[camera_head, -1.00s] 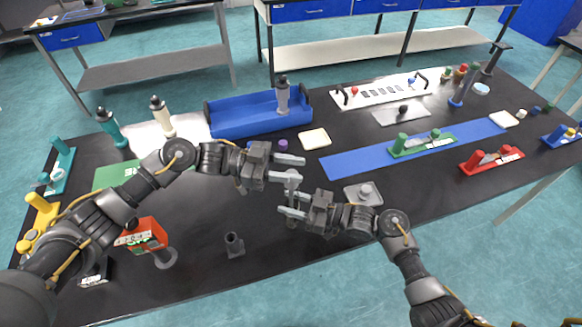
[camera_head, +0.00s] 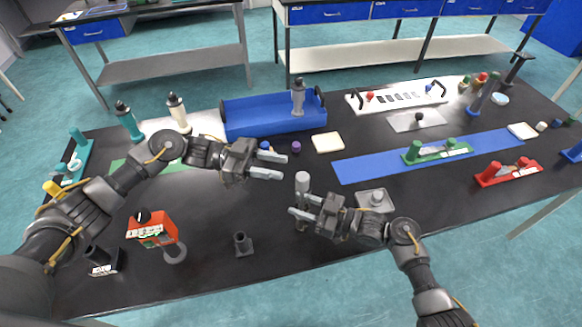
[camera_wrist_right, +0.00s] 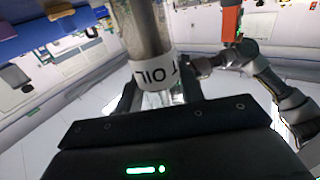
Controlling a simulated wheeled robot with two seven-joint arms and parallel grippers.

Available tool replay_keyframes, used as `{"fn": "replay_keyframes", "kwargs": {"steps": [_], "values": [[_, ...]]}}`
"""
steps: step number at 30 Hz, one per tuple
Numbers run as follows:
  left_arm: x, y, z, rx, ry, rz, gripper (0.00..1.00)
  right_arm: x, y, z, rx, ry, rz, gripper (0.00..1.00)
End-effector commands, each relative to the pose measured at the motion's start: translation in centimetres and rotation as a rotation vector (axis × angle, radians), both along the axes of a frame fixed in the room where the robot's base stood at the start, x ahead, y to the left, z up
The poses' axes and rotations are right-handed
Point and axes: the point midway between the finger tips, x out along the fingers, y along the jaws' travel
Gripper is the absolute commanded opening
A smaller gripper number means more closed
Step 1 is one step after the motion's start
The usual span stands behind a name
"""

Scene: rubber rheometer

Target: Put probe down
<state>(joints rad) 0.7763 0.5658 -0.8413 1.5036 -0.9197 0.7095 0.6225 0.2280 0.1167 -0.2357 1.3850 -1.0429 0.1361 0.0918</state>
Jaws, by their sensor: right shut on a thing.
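My right gripper (camera_head: 306,207) is shut on a small grey cylinder (camera_head: 302,182) with a pale top, held upright above the black table; I take it to be the probe. In the right wrist view the cylinder (camera_wrist_right: 147,30) stands between the fingers, with a white lettered band (camera_wrist_right: 155,73); its far end is cut off. My left gripper (camera_head: 272,165) is open and empty, up and left of the cylinder and apart from it.
A dark small holder (camera_head: 243,243) stands at the front. An orange-red device (camera_head: 155,228) is left of it. A grey plate with a knob (camera_head: 375,201) is right of my right gripper. A blue tray (camera_head: 262,130) and white pad (camera_head: 328,142) lie behind.

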Motion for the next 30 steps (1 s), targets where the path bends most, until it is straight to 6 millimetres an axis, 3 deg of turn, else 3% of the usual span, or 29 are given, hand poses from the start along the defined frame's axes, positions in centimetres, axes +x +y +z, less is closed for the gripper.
{"fn": "replay_keyframes", "kwargs": {"steps": [6,22,23,28,30], "values": [[0.4,2.5,0.0,0.002,0.0,0.001,0.35,0.0,0.0,0.0,0.0,0.0,0.0,0.12],[0.4,2.7,0.0,0.0,0.0,0.0,0.35,0.0,0.0,0.0,0.0,0.001,0.0,0.12],[0.4,2.7,0.0,0.0,0.0,0.0,0.35,0.0,0.0,0.0,0.0,0.001,0.0,0.39],[0.4,2.7,0.0,0.0,0.0,0.0,0.35,0.0,0.0,0.0,0.0,0.001,0.0,0.61],[0.4,2.7,0.0,0.0,0.0,0.0,0.35,0.0,0.0,0.0,0.0,0.0,0.0,0.63]]}}
